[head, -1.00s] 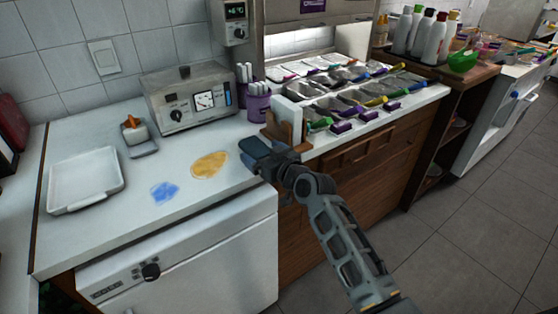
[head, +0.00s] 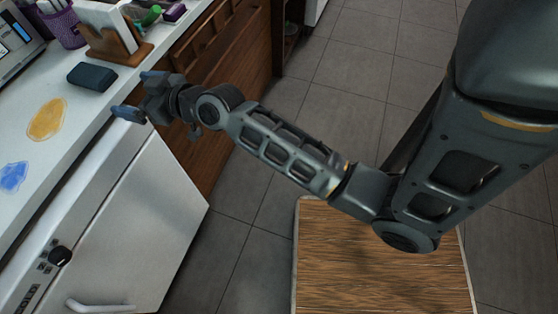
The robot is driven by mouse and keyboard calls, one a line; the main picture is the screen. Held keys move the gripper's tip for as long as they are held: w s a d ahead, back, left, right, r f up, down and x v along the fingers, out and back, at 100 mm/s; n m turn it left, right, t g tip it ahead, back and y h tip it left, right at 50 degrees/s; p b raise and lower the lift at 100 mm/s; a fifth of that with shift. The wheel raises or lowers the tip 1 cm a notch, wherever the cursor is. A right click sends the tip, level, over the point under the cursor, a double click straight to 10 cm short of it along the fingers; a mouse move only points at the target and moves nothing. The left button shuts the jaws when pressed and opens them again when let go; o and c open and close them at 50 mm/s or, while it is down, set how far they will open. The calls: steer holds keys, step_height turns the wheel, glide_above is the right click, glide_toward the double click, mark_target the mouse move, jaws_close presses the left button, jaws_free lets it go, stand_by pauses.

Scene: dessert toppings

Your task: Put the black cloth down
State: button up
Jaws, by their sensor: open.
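The black cloth (head: 92,76), a small dark folded block, lies on the white counter near its front edge, just in front of a wooden napkin holder. My gripper (head: 136,93) is open and empty, to the right of the cloth at the counter's front edge. A gap shows between the fingers and the cloth.
An orange stain (head: 47,119) and a blue stain (head: 13,177) are on the counter (head: 62,160). The napkin holder (head: 118,48) and a purple cup (head: 62,28) stand behind the cloth. A white appliance with a knob (head: 60,256) is below the counter.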

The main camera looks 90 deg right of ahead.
steer(key=s+a+f+n+y, duration=0.1)
steer(key=s+a, duration=0.5)
steer(key=s, duration=0.2)
steer(key=s+a+f, duration=0.2)
steer(key=s+a, duration=0.4)
steer(key=s, duration=0.2)
steer(key=s+a+r+n+y, duration=0.1)
steer(key=s+a+r, duration=0.2)
steer(key=s, duration=0.5)
steer(key=s+a+r+n+y, duration=0.1)
steer(key=s+a+r, duration=0.3)
steer(key=s, duration=0.4)
steer(key=shift+a+r+g+y, duration=0.25)
steer(key=shift+r+g+y, duration=0.05)
steer(key=shift+r+y, duration=0.4)
steer(key=shift+s+f, duration=0.1)
